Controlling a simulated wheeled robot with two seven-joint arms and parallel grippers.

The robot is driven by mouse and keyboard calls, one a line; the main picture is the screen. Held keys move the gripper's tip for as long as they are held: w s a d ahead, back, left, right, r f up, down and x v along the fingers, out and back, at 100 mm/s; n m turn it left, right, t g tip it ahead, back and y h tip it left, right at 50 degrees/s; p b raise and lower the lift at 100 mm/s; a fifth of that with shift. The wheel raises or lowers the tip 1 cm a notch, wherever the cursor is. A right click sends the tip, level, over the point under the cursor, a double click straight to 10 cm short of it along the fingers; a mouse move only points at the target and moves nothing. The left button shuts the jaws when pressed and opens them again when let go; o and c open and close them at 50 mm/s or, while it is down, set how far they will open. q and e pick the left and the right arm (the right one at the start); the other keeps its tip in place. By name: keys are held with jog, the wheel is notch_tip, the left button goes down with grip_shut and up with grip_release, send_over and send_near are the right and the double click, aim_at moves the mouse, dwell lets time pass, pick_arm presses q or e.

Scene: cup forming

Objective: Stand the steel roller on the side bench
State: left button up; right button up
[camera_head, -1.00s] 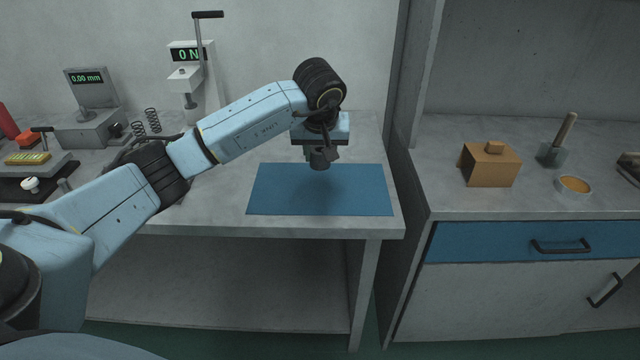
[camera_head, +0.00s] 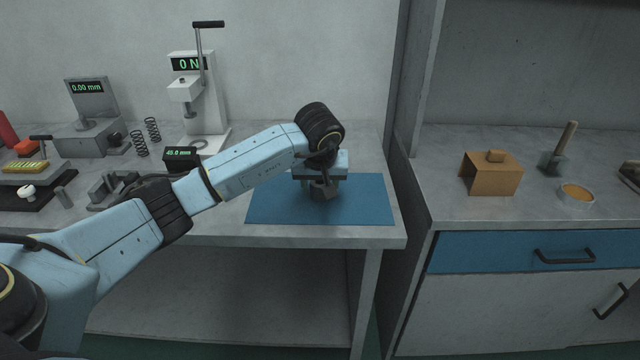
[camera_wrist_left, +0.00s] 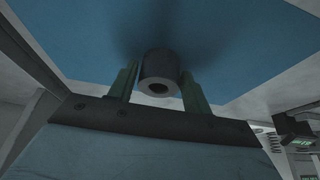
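The steel roller (camera_wrist_left: 159,73) is a short dark grey cylinder with a hole in its end. In the left wrist view it sits between the two green fingers of my left gripper (camera_wrist_left: 160,88), which close on its sides. In the head view my left gripper (camera_head: 322,188) is low over the blue mat (camera_head: 273,208) on the grey bench, with the roller upright and largely hidden by the gripper. I cannot tell whether the roller touches the mat. My right gripper is not in view.
A force stand (camera_head: 197,95), springs (camera_head: 146,136) and a gauge (camera_head: 97,120) stand on the bench's left part. The mat around the gripper is clear.

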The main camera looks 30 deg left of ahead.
pick_arm(q)
jog(key=shift+o, duration=0.8)
jog(key=shift+r, duration=0.1)
jog(key=p+v, duration=0.2)
jog(key=v, duration=1)
jog(key=shift+p, duration=0.35)
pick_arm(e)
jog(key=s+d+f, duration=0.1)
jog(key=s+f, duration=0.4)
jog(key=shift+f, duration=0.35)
pick_arm(q)
jog(key=shift+w, duration=0.1)
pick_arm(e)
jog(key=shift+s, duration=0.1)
